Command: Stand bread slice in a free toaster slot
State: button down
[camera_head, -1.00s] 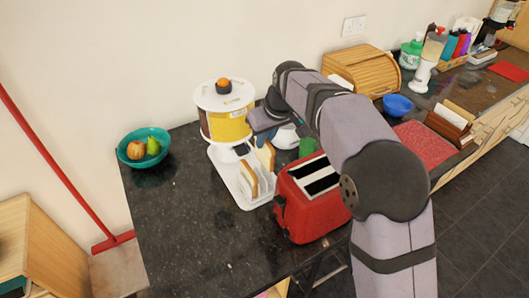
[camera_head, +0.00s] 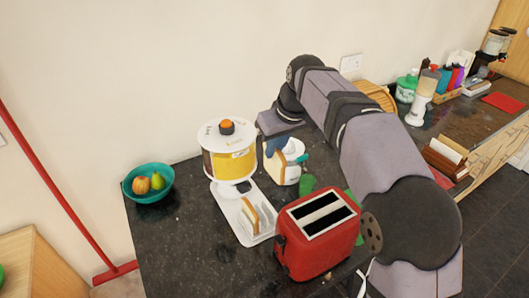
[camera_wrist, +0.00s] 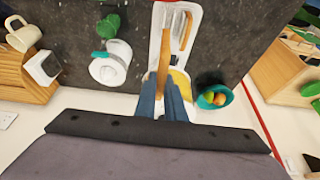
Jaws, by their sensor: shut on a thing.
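My gripper (camera_head: 277,146) is shut on a bread slice (camera_head: 272,165) and holds it upright above the far end of the white tray. In the wrist view its blue fingers (camera_wrist: 164,105) close on the slice (camera_wrist: 164,66), which appears edge-on with its brown crust showing. The red toaster (camera_head: 296,256) stands to the right of the tray, with two long dark slots on top that look empty. The gripper is behind and left of the toaster, apart from it. The toaster is not clearly seen in the wrist view.
The white tray (camera_head: 226,203) holds another upright bread slice (camera_head: 250,216). A yellow-banded canister (camera_head: 229,163) stands left of my gripper. A white pot with a teal handle (camera_head: 293,174) is close behind the held slice. A teal fruit bowl (camera_head: 130,187) is further left. The front-left counter is clear.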

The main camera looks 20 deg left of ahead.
jog(key=s+d+m+h, duration=0.3)
jog(key=d+m+h, duration=0.3)
jog(key=d+m, duration=0.6)
jog(key=shift+s+d+r+m, duration=0.2)
jog(key=shift+d+r+m, duration=0.05)
jog(key=shift+m, duration=2.85)
jog(key=shift+f, duration=0.15)
jog(key=shift+f+b, duration=4.35)
jog(key=shift+f, duration=0.75)
jog(key=c, duration=1.8)
grip_release()
jog(key=shift+o, duration=0.2)
